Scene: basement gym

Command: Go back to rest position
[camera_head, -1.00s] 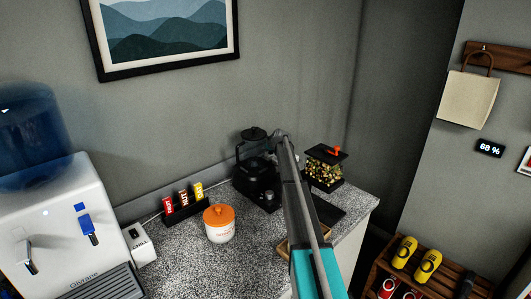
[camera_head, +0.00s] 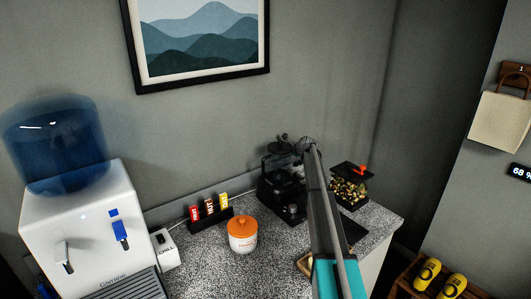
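My arm rises from the bottom of the head view, a teal section below and a dark grey link above. It reaches up over the right part of the speckled counter (camera_head: 195,262). Its upper end stands in front of the gap between a black machine (camera_head: 280,185) and a dark-lidded container (camera_head: 350,188). I cannot make out any gripper fingers, and nothing held shows. Part of the counter is hidden behind the arm.
A white jar with an orange lid (camera_head: 242,236) stands left of my arm. Bars in a black holder (camera_head: 210,217), a small white box (camera_head: 165,250) and a water dispenser (camera_head: 85,225) are further left. A wooden rack with yellow dumbbells (camera_head: 440,281) is at lower right.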

